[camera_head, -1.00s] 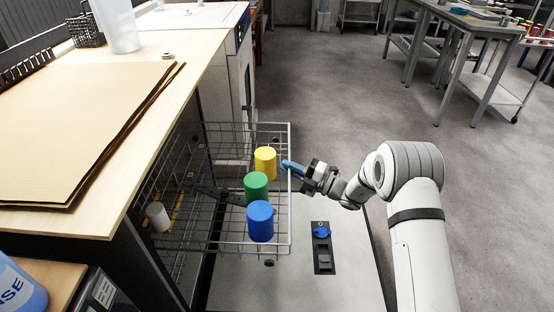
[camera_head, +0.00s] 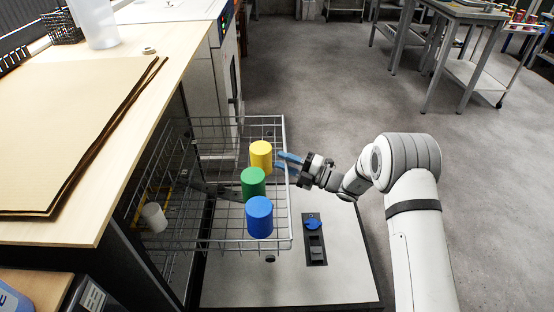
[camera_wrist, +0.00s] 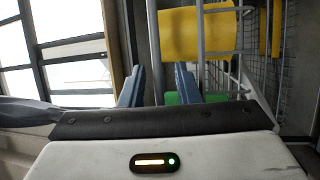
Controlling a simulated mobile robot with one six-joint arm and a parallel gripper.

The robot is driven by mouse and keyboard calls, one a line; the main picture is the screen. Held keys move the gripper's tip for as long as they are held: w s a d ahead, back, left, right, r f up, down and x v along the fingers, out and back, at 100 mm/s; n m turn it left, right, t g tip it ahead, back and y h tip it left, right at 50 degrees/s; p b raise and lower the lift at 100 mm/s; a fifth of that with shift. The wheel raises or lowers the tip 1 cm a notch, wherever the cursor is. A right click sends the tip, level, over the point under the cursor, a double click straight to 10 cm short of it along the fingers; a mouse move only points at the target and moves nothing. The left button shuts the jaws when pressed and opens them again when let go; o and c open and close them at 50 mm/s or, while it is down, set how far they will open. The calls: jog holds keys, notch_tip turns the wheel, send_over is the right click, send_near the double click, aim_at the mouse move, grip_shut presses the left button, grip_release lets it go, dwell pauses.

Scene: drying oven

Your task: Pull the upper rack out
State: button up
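The upper rack (camera_head: 272,243), a grey wire basket, stands out of the cabinet over its lowered door. It holds a yellow cylinder (camera_head: 261,155), a green cylinder (camera_head: 253,182) and a blue cylinder (camera_head: 259,217), all upright. My gripper (camera_head: 285,162) is at the rack's front edge, its blue fingers spread apart near the front wires. In the wrist view, the fingers of my gripper (camera_wrist: 159,88) stand apart, with a rack wire (camera_wrist: 201,45) close to the right finger. I cannot tell whether they touch the wires.
The lowered door (camera_head: 285,285) has a panel with a blue knob (camera_head: 313,224). A white cylinder (camera_head: 154,217) sits further inside, at left. A worktop (camera_head: 130,105) with brown sheets overhangs the cabinet. The floor (camera_head: 330,80) behind my arm is clear up to metal tables (camera_head: 485,70).

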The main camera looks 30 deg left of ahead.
jog(key=p+v, duration=0.1)
jog(key=v, duration=0.6)
jog(key=shift+d, duration=0.4)
jog(key=shift+f, duration=0.1)
jog(key=s+d+r+n+g+h+p, duration=0.1)
jog(key=s+d+r+n+h+p, duration=0.35)
jog(key=d+r+n, duration=0.45)
jog(key=s+d+r+n+g+h+p, duration=0.1)
jog(key=s+d+r+n+h+p, duration=0.45)
jog(key=r, duration=0.65)
jog(key=s+d+r+n+t+h+p, duration=0.2)
jog(key=d+n, duration=0.4)
jog(key=d, duration=0.3)
jog(key=s+d+r+n+t+h+p, duration=0.3)
jog(key=s+d+r+n+h, duration=0.1)
jog(key=s+d+r+n, duration=0.3)
jog(key=s+d+r+n+t+h+p, duration=0.3)
jog(key=d+n, duration=0.4)
jog(key=d, duration=0.4)
jog(key=shift+s+r+h, duration=0.3)
jog(key=shift+s+r, duration=0.35)
jog(key=shift+r, duration=0.35)
